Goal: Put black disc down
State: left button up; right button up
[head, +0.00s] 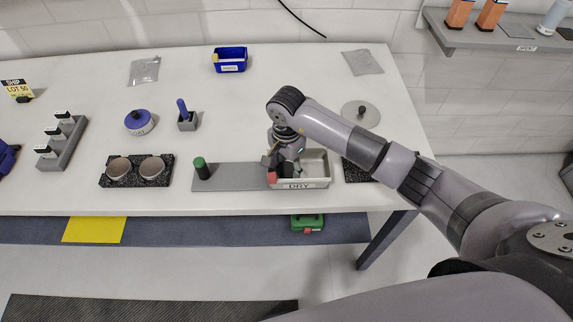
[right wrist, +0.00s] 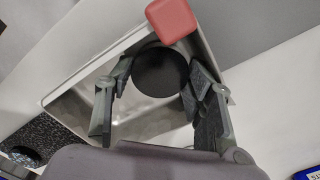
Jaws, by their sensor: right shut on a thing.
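The black disc (right wrist: 160,73) shows in the right wrist view, held between the two fingers of my right gripper (right wrist: 160,80). In the head view my right gripper (head: 283,160) is over the left part of a pale tray marked DRY (head: 320,170); the disc is hard to make out there. The tray's wall (right wrist: 72,78) shows beneath the gripper in the wrist view. I cannot tell whether the disc touches the tray floor. My left gripper is not in view.
A red block (head: 271,177) and a green-topped post (head: 201,168) stand on a grey plate (head: 230,178) left of the tray. A speckled black base (head: 357,171) is right of it. A grey lid with a knob (head: 360,114) lies behind. Two discs sit on another speckled base (head: 136,183).

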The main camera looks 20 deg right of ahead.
jog(key=shift+f, duration=0.15)
jog(key=o, duration=0.9)
jog(key=shift+r, duration=0.35)
notch_tip(320, 180, up, 10)
jog(key=b, duration=0.4)
jog(key=shift+r, duration=0.85)
